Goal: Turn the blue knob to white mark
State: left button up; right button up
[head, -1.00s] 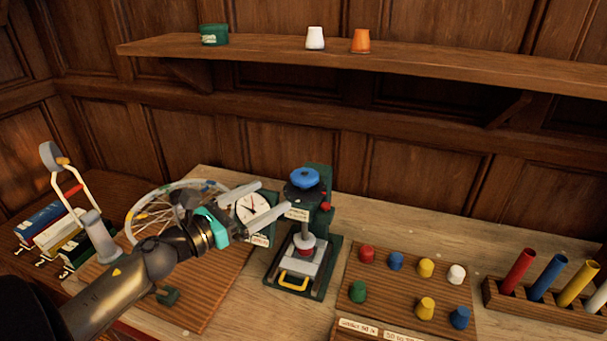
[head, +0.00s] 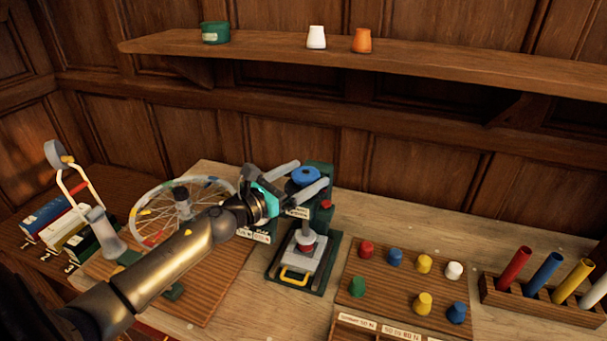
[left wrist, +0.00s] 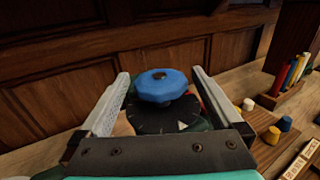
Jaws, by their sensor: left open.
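The blue knob (head: 304,177) sits on top of a dark green press-like stand (head: 328,215) in the head view. In the left wrist view the blue knob (left wrist: 162,86) is faceted, above a black dial (left wrist: 160,118). A white triangular mark (left wrist: 183,125) shows on the dial, right of the knob's middle. My left gripper (head: 308,174) is open, with one finger on each side of the knob. In the left wrist view, gaps show between the knob and both fingers (left wrist: 160,82). My right gripper is not in view.
A spoked wheel (head: 160,218) stands left of the stand, behind my left arm. A board with coloured pegs (head: 385,309) lies to the right, beside a rack of coloured tubes (head: 530,300). A shelf (head: 450,68) with cups runs along the wall above.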

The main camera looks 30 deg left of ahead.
pick_arm(q)
jog(key=shift+w, duration=0.1)
jog(key=shift+c, duration=0.2)
jog(key=c, duration=1.2)
